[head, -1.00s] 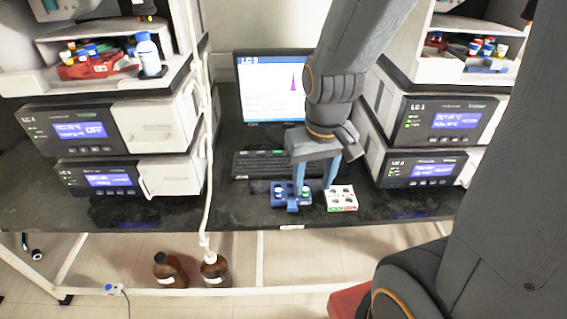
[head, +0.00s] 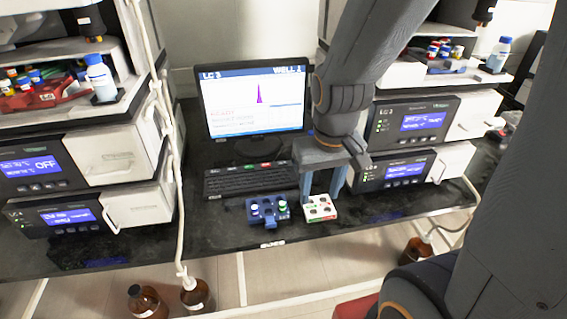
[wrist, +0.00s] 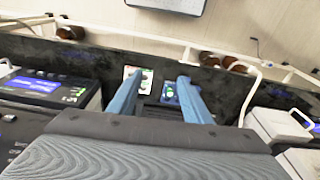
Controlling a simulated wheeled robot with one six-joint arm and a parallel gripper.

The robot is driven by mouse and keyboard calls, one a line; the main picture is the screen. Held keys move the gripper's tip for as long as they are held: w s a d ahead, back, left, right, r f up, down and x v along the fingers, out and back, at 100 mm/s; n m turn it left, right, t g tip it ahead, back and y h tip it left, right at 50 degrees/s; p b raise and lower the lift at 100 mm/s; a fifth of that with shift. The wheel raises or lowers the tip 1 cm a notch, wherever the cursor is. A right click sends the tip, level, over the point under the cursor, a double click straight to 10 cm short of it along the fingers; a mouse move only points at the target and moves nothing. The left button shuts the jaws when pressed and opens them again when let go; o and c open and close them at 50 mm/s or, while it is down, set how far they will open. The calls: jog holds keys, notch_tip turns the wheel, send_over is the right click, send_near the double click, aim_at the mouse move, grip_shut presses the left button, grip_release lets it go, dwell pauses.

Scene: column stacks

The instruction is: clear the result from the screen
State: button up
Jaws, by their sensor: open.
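The screen (head: 240,112) stands at the back of the bench and reads "LC 3" and "WELL 1", with a purple peak on a white plot and red text at lower left. A black keyboard (head: 240,182) lies in front of it, with a few coloured keys along its far edge. My gripper (head: 320,196) is open and empty, fingers pointing down, to the right of the keyboard and above the white block. In the wrist view its two blue fingers (wrist: 158,92) are spread apart. The keyboard is mostly hidden there.
A blue vial holder (head: 268,212) and a white block (head: 320,208) with coloured marks sit on the bench's front part. Instrument stacks (head: 100,150) stand left and right (head: 415,120). Brown bottles (head: 146,300) stand on the floor. A white tube (head: 176,170) hangs at left.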

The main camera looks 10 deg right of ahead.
grip_shut()
dwell(0.3)
dwell(1.6)
